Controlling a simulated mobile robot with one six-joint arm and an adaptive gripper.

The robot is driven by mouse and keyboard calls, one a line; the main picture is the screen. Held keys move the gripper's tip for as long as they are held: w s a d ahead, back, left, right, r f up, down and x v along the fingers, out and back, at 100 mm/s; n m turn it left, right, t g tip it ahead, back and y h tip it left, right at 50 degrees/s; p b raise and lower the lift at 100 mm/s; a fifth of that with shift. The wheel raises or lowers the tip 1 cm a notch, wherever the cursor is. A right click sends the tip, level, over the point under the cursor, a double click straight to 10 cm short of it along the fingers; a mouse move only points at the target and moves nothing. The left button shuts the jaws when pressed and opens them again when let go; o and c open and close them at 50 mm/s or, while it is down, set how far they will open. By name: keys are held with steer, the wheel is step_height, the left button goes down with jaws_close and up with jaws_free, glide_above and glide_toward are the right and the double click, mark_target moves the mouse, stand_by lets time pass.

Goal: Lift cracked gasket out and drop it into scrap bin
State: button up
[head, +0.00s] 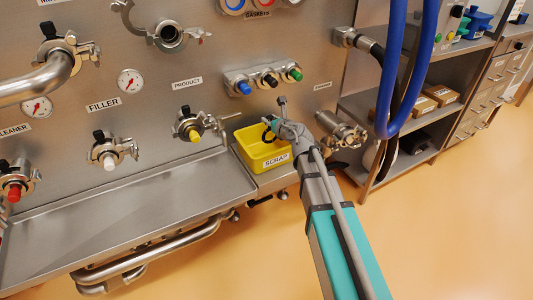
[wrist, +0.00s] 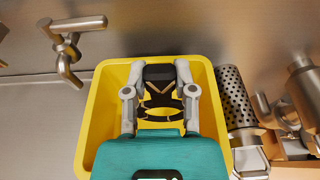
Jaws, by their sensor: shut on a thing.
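The yellow scrap bin (head: 257,163) with a SCRAP label stands on the ledge below the panel; its rim surrounds my gripper in the wrist view (wrist: 88,125). My gripper (head: 272,127) is over the bin, and its fingers (wrist: 158,73) are closed in the wrist view. It is shut on the cracked gasket, a thin dark ring that shows beside the fingers in the head view (head: 267,136). In the wrist view dark curved parts of the gasket (wrist: 160,113) show between the fingers against the yellow bin. Much of the ring is hidden by the gripper.
A perforated metal cylinder (wrist: 233,97) and clamp fittings (head: 342,132) stand close to the bin's right. A valve handle (wrist: 66,48) juts from the panel at the left. Blue hoses (head: 405,70) hang at the right before a shelf. The steel tray (head: 120,205) at left is bare.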

steer(key=shift+f+b, duration=0.9)
steer(key=shift+f, duration=0.3)
steer(key=o, duration=1)
steer(key=shift+d, duration=0.1)
